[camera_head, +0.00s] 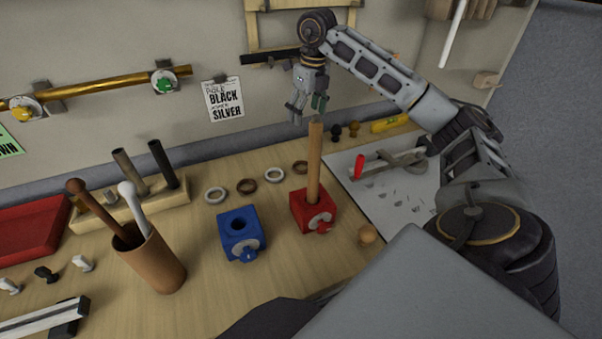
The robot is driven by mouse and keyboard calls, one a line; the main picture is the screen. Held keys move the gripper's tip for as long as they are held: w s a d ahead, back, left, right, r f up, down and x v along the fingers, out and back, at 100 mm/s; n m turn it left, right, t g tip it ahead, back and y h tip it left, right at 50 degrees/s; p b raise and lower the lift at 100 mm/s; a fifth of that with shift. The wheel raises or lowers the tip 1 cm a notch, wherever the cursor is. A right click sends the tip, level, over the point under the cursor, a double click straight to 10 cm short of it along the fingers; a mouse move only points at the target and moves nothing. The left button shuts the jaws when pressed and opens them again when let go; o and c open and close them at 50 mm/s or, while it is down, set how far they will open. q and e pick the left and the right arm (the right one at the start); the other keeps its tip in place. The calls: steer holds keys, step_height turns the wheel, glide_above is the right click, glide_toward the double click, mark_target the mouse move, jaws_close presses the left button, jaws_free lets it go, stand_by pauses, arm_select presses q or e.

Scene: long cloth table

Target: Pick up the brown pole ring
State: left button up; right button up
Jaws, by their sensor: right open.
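Two small brown rings lie flat on the wooden table, one (247,186) behind the blue block and the other (301,167) just left of the wooden pole. Their colours look close to each other. My right gripper (307,110) is raised above the back of the table, near the top of the pole, with its fingers pointing down. It is open and seems empty, and is apart from both rings. My left gripper is out of view.
Two white rings (215,195) (274,175) lie among the brown ones. A wooden pole (315,160) stands upright in a red block (304,211). A blue block (236,227) and a brown cup (158,265) with sticks stand in front. A gold rod (95,88) hangs on the wall.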

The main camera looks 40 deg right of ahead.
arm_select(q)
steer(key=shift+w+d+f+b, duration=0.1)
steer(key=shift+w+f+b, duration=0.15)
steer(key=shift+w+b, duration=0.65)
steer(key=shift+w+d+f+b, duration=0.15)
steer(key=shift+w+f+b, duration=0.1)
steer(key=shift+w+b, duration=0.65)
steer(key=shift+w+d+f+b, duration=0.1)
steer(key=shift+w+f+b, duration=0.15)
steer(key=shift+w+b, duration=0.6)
arm_select(e)
step_height(320, 180, down, 6)
steer(key=shift+f, duration=0.2)
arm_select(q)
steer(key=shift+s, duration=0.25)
